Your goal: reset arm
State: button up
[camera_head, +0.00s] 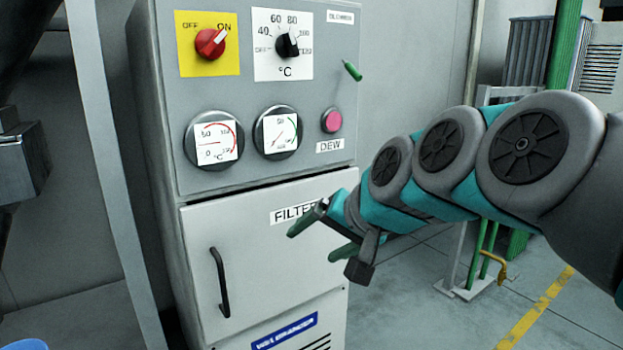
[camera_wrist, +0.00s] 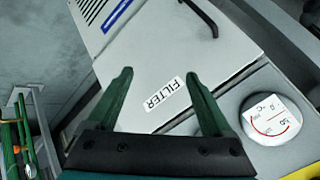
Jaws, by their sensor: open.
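My gripper (camera_head: 325,238) is open and empty in front of the cabinet's white filter door. In the wrist view its two green fingers (camera_wrist: 160,100) stand apart, with the FILTER label (camera_wrist: 165,93) seen between them. My grey and teal arm reaches in from the right in the head view. I cannot tell how far the fingertips are from the door.
The grey cabinet (camera_head: 265,180) carries a red switch (camera_head: 211,43), a black temperature knob (camera_head: 288,45), two gauges (camera_head: 214,140), a pink DEW button (camera_head: 331,120) and a green lever (camera_head: 352,71). The door has a black handle (camera_head: 220,282). A yellow valve (camera_head: 494,266) and green pipes stand at right.

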jog(key=s+d+f+n+g+h, duration=0.1)
jog(key=s+d+f+g+h, duration=0.1)
jog(key=s+f, duration=0.6)
jog(key=s+d+f+g+h, duration=0.2)
jog(key=s+d+f+g, duration=0.2)
jog(key=s+d+f, duration=0.3)
jog(key=s+d+f+n+g+h, duration=0.1)
jog(key=s+d+f+g, duration=0.2)
jog(key=s+f, duration=0.6)
jog(key=shift+s+d+n+h, duration=0.3)
jog(key=shift+s+d+h, duration=0.1)
jog(key=shift+s+d, duration=0.6)
jog(key=shift+a, duration=0.1)
jog(key=shift+c, duration=0.2)
